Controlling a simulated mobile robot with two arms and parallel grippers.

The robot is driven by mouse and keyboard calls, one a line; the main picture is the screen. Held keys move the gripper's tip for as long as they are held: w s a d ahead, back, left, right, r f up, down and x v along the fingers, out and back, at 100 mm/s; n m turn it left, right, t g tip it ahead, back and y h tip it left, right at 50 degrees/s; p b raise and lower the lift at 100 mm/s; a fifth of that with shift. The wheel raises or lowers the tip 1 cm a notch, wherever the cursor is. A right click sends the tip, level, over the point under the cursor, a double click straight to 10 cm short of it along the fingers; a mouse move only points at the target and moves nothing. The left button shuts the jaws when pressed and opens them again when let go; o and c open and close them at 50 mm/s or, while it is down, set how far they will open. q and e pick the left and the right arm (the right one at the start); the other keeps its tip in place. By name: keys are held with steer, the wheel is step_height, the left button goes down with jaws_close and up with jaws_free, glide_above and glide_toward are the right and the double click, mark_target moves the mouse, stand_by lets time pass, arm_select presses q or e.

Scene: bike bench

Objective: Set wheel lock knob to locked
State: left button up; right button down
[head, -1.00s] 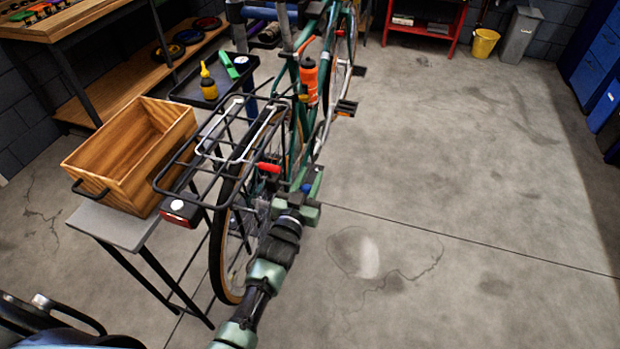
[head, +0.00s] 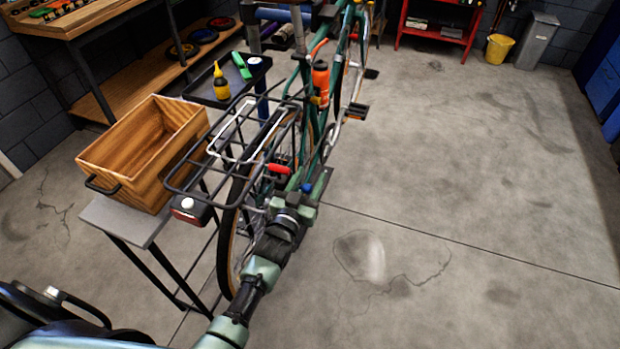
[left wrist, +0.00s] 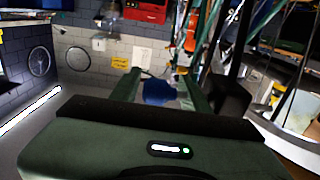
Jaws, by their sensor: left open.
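The bicycle has a green frame and a black rear rack (head: 212,175), and stands in the middle of the head view. A small blue knob-like part (head: 307,187) shows at my left gripper (head: 312,180), beside the rear wheel (head: 226,262). In the left wrist view the blue part (left wrist: 158,91) lies between the two green fingers, which are apart. I cannot tell whether they touch it, or whether it is the wheel lock knob. A red lever-like grip (head: 279,169) sits just left of the gripper. My right gripper is not in view.
A wooden crate (head: 128,184) stands on a small grey table (head: 122,219) left of the wheel. A dark tray (head: 200,93) holds a yellow bottle (head: 221,84) and a green item (head: 241,66). The concrete floor to the right is clear.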

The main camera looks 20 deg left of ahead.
mark_target(304, 190)
arm_select(q)
steer(key=s, duration=0.7)
steer(key=shift+s+a+b, duration=0.1)
steer(key=shift+s+b, duration=0.2)
steer(key=shift+b, duration=0.1)
steer(key=shift+c, duration=0.3)
